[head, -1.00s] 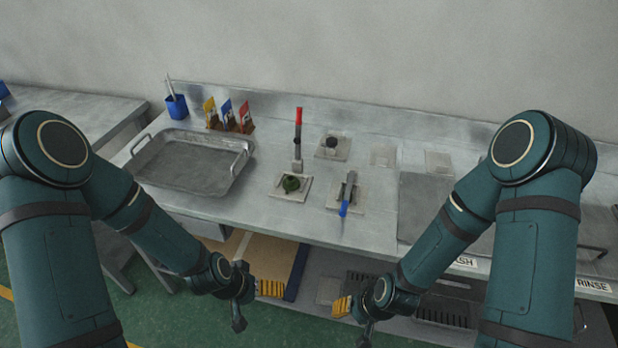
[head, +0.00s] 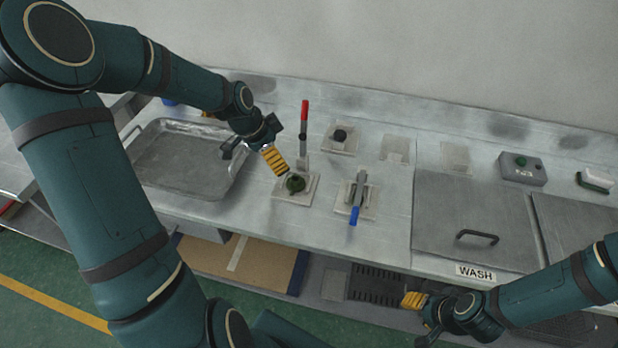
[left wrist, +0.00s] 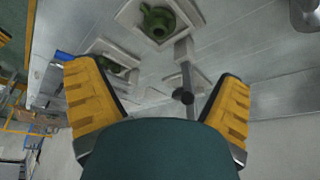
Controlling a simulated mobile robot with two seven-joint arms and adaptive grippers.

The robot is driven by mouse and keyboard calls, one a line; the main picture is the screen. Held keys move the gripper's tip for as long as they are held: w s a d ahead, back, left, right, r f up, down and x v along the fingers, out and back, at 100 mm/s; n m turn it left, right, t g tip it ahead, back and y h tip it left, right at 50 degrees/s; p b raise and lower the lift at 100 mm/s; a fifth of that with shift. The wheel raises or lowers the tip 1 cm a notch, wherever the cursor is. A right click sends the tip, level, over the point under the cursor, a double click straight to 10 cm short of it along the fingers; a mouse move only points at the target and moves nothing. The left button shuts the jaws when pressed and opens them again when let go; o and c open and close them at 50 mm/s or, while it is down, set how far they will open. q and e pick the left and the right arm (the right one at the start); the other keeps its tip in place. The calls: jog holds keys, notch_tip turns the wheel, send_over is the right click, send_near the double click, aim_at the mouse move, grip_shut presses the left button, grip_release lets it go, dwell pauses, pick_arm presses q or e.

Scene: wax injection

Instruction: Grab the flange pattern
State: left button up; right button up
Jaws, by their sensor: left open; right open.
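The flange pattern, a small dark green round piece (head: 295,183), sits on a pale square plate (head: 283,194) on the bench. It also shows at the top of the left wrist view (left wrist: 158,22), with a raised neck. My left gripper (head: 262,154) is open and empty above the bench, up and left of the green piece, its yellow finger pad close to it in the picture. Its two yellow fingers (left wrist: 160,100) are spread wide in the left wrist view, with nothing between them. My right gripper (head: 418,318) is open and empty, low in front of the bench.
A red-handled upright lever (head: 304,125) stands just behind the green piece. A blue-handled tool (head: 355,205) and a dark round piece (head: 340,136) rest on neighbouring plates. A metal tray (head: 170,170) lies left. A lidded wash tank (head: 465,225) is right.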

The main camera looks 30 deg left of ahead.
pick_arm(q)
jog(key=b, duration=0.1)
send_over(296, 179)
jog(key=s+a, duration=0.2)
notch_tip(296, 179, down, 7)
jog(key=shift+w+d+r, duration=0.1)
jog(key=shift+w, duration=0.05)
jog(key=shift+b+x, duration=0.55)
jog(key=shift+x, duration=2.5)
jog(key=shift+w+r, duration=0.1)
jog(key=shift+r, duration=0.05)
jog(key=shift+d, duration=0.1)
jog(key=c, duration=1.2)
